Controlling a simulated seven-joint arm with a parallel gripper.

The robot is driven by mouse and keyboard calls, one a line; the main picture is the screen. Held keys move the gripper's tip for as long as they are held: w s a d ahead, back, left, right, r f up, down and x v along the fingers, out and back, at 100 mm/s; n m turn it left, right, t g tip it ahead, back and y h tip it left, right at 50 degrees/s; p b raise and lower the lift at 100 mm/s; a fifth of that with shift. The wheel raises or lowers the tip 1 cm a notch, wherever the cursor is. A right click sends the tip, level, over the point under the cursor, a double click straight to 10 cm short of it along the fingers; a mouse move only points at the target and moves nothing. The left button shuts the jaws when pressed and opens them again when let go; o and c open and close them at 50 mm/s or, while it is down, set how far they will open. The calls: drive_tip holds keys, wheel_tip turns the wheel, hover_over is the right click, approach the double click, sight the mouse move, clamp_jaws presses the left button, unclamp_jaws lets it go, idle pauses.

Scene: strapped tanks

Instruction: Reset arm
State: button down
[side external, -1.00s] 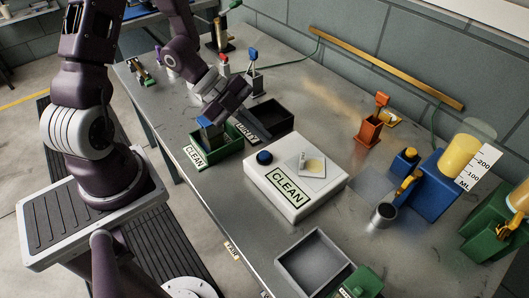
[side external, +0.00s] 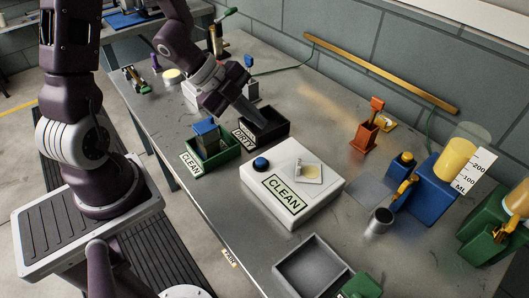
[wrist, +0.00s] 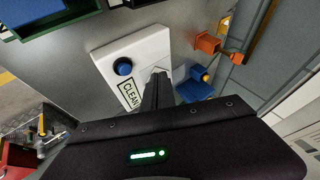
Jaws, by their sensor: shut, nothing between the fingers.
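My gripper (side external: 262,121) is shut and empty. In the side view its fingertips are over the black bin labelled DIRTY (side external: 277,139); I cannot tell whether they dip below its rim. In the wrist view the shut fingers (wrist: 159,78) point toward the white CLEAN box. A green bin labelled CLEAN (side external: 225,166) stands left of the black bin and holds a blue-topped block (side external: 205,128). The white box labelled CLEAN (side external: 325,197), with a blue button (side external: 261,164), stands in front of the bins.
A blue tank (side external: 436,183) with a yellow cylinder and a green tank (side external: 490,243) stand at the right. The table between the black bin and orange holder is clear.

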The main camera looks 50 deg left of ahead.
drive_tip(key=s+a+r+n+t+y, duration=0.1)
drive_tip(key=s+a+r+n+y, duration=0.2)
drive_tip(key=r+n, duration=0.35)
drive_tip(key=s+a+r+n+y, duration=0.2)
drive_tip(key=a+r+n+y, duration=0.1)
drive_tip(key=r+n+y, duration=0.3)
drive_tip(key=s+d+r+n+g+h, duration=0.1)
drive_tip(key=s+d+r+n+h, duration=0.1)
drive_tip(key=s+d, duration=0.2)
drive_tip(key=s+d+r+n+h, duration=0.1)
drive_tip(key=s+d+n+h, duration=0.1)
drive_tip(key=s+d, duration=0.3)
drive_tip(key=s+n, duration=0.1)
drive_tip(key=s, duration=0.3)
drive_tip(key=shift+s+r+n+g, duration=0.15)
drive_tip(key=shift+r+n+g, duration=0.2)
drive_tip(key=shift+r+g, duration=0.05)
drive_tip(key=shift+d, duration=0.1)
